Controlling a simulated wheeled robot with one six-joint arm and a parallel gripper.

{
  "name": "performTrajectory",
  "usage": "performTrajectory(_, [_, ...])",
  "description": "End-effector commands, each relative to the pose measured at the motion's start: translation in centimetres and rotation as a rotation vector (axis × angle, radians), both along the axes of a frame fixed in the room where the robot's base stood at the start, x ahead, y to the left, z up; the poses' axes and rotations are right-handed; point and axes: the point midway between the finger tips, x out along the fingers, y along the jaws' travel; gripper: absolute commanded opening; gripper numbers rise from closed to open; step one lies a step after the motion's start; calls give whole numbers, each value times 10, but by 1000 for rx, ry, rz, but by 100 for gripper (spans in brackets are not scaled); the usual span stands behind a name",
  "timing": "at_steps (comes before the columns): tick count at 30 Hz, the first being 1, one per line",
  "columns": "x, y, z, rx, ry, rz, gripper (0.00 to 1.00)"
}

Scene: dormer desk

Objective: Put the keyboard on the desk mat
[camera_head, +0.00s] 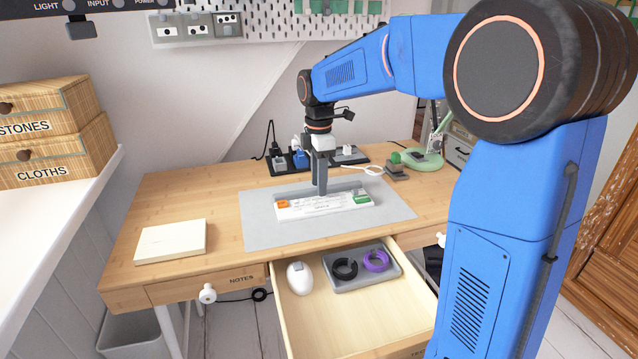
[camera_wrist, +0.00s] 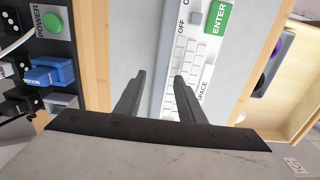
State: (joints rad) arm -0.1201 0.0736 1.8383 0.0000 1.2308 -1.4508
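The white keyboard (camera_head: 300,207) has an orange key at its left end and a green ENTER key at its right end. It appears to lie flat on the grey desk mat (camera_head: 275,236), inside the mat's edges. My gripper (camera_head: 321,190) points down over the keyboard's middle. The desk mat (camera_wrist: 138,45) shows beyond the left finger.
An open drawer (camera_head: 310,325) below the mat holds a white mouse (camera_head: 299,278) and a grey tray (camera_head: 350,284) with black and purple coils. A cream block (camera_head: 171,241) lies at the desk's left. Small devices and a green lamp base (camera_head: 422,160) stand at the back.

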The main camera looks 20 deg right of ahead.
Motion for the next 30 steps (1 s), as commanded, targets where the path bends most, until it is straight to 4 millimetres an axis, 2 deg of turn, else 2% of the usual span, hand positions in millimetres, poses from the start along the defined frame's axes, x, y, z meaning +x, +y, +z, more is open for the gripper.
performTrajectory(12, [1,0,77,0,-4,0,36])
performTrajectory(16, [1,0,96,0,-3,0,36])
performTrajectory(21, [0,0,110,0,-1,0,36])
performTrajectory(26, [0,0,114,0,-1,-2,36])
performTrajectory(30, [-13,-4,115,2,-15,-51,36])
